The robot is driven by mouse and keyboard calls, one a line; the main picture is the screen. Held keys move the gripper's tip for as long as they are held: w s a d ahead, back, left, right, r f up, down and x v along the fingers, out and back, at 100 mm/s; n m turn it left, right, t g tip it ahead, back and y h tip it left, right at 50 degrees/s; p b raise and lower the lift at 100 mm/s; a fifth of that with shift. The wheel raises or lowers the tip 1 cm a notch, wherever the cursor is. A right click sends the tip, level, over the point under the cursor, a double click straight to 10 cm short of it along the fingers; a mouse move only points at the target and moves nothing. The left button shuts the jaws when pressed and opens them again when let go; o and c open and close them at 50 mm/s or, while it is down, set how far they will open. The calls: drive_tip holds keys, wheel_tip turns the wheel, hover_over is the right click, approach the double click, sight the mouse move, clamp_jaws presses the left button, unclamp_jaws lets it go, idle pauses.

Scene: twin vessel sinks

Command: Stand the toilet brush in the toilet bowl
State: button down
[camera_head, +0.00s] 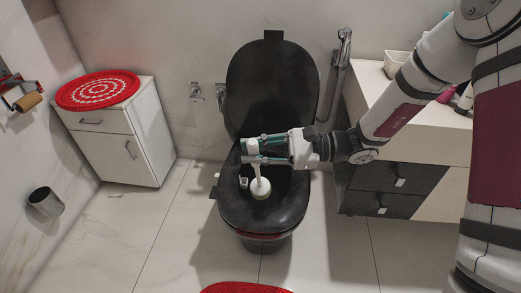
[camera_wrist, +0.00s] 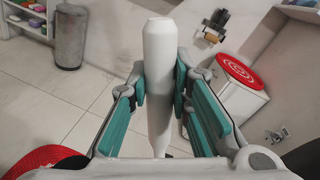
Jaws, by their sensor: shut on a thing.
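The white toilet brush (camera_head: 260,186) is upright or nearly so, with its round head low in the opening of the black toilet bowl (camera_head: 233,211). My gripper (camera_head: 250,151) is above the bowl and shut on the brush's handle. In the wrist view the thick white handle (camera_wrist: 157,62) stands between the teal finger pads of my gripper (camera_wrist: 159,88). The bowl's raised black lid (camera_head: 272,85) is behind. I cannot tell whether the brush head touches the inside of the bowl.
A white cabinet (camera_head: 127,151) with a red round mat (camera_head: 98,90) stands at the left. A grey bin (camera_head: 46,202) is by the left wall. A counter with dark drawers (camera_head: 385,190) stands close at the right, under my arm. A red rug (camera_head: 243,288) lies in front.

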drive_tip(key=b, duration=1.1)
hover_over(262, 184)
drive_tip(key=s, duration=0.5)
drive_tip(key=shift+a+f, duration=0.2)
drive_tip(key=shift+f, duration=3.3)
drive_tip(key=shift+a+f, duration=0.15)
drive_tip(key=shift+f, duration=3.35)
drive_tip(key=shift+w+f+b, duration=0.7)
drive_tip(key=shift+f+b, duration=0.15)
drive_tip(key=shift+f, duration=0.75)
drive_tip(key=shift+w+f+b, duration=0.7)
drive_tip(key=shift+f+b, duration=0.2)
drive_tip(key=shift+f, duration=0.7)
drive_tip(key=shift+w+f+b, duration=0.7)
drive_tip(key=shift+f+b, duration=0.15)
drive_tip(key=shift+f, duration=0.75)
drive_tip(key=shift+w+d+f, duration=0.1)
drive_tip(key=shift+w+f, duration=0.25)
drive_tip(key=shift+f, duration=0.4)
drive_tip(key=shift+w+a+f, duration=0.1)
drive_tip(key=shift+w+f, duration=0.25)
drive_tip(key=shift+f, duration=0.45)
drive_tip(key=shift+w+d+f, duration=0.1)
drive_tip(key=shift+w+f, duration=0.25)
drive_tip(key=shift+f, duration=0.4)
